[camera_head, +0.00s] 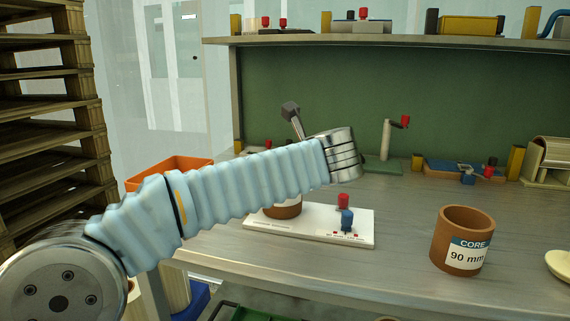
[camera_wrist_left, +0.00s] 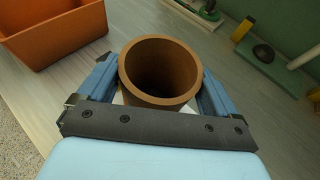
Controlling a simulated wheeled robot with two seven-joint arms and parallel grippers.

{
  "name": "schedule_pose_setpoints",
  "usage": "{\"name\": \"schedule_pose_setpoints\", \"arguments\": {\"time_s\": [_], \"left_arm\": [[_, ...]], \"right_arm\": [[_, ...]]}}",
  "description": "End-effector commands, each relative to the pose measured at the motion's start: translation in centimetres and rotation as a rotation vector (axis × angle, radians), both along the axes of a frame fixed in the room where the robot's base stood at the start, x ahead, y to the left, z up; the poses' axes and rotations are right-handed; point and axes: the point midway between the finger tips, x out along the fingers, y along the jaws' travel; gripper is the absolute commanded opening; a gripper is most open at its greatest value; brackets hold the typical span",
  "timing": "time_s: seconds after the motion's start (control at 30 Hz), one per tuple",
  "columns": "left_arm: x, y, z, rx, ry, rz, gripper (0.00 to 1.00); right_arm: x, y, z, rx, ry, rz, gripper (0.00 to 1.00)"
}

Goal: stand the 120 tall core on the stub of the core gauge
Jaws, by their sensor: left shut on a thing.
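A brown tubular core (camera_wrist_left: 160,72) stands between the blue fingers of my left gripper (camera_wrist_left: 158,88), which is shut on it. The stub is hidden, and I cannot tell whether the core's bottom touches the board or sits around the stub. My left fingers are hidden behind the arm in the head view. My right gripper is out of view.
A brown core labelled 90 mm (camera_head: 462,240) stands on the bench to the right. A red knob (camera_head: 343,201) and a blue knob (camera_head: 347,219) stand on the gauge board. An orange bin (camera_wrist_left: 55,35) is at the left. Fixtures line the bench's back; the front right is fairly clear.

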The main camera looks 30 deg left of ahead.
Motion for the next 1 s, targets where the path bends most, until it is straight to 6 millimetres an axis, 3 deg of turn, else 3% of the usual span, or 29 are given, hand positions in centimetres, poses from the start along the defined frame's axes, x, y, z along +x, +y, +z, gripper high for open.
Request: {"name": "schedule_pose_setpoints", "arguments": {"time_s": [0.57,0.6,0.87,1.0], "left_arm": [[0.0,0.0,-0.4,0.001,0.001,0.001,0.33],[0.0,0.0,-0.4,0.000,0.000,0.000,0.97],[0.0,0.0,-0.3,0.000,0.000,0.000,1.00],[0.0,0.0,0.6,-0.001,-0.001,0.000,1.00]], "right_arm": [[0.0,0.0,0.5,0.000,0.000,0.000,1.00],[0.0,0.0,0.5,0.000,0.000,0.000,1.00],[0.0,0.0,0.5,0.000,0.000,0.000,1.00],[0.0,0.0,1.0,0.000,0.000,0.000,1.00]]}}
